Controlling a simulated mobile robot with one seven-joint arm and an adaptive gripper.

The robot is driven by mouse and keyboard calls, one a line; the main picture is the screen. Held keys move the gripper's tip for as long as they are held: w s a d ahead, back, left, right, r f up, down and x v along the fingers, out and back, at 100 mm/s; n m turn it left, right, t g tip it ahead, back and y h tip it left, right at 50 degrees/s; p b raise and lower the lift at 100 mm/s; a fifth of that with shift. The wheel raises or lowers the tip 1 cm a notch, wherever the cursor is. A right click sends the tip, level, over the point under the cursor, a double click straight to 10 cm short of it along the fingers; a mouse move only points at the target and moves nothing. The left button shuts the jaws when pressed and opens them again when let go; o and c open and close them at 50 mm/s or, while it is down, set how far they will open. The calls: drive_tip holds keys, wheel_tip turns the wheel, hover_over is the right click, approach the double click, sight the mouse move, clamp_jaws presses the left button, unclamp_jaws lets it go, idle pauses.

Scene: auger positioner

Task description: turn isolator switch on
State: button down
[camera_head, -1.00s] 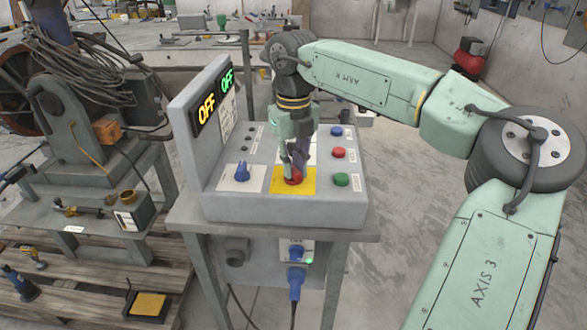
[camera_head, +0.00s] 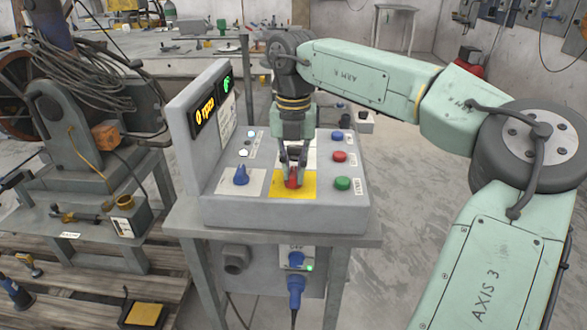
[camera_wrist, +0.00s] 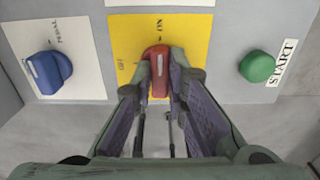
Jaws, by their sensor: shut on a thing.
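The isolator switch is a red rotary knob (camera_head: 293,182) on a yellow plate (camera_head: 309,186) at the front middle of the grey control box. In the wrist view the red knob (camera_wrist: 157,62) stands upright, its white mark in line with the ON label at the top; OFF is to the left. My gripper (camera_head: 292,171) reaches straight down over the knob and is shut on it, one finger on each side. The fingers hide the knob's lower sides. The left display (camera_head: 205,112) shows an orange reading with a zero, and two lamps (camera_head: 247,143) glow white.
A blue knob (camera_head: 241,175) sits left of the yellow plate. A green START button (camera_head: 342,183), a red button (camera_head: 340,156) and a blue button (camera_head: 337,136) line the right side. The upright display panel bounds the box's left side.

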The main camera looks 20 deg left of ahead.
sight(293, 172)
idle(0.4)
drive_tip(key=c, duration=1.6)
unclamp_jaws()
wheel_tip(293, 172, up, 12)
drive_tip(key=shift+s+f, duration=0.1)
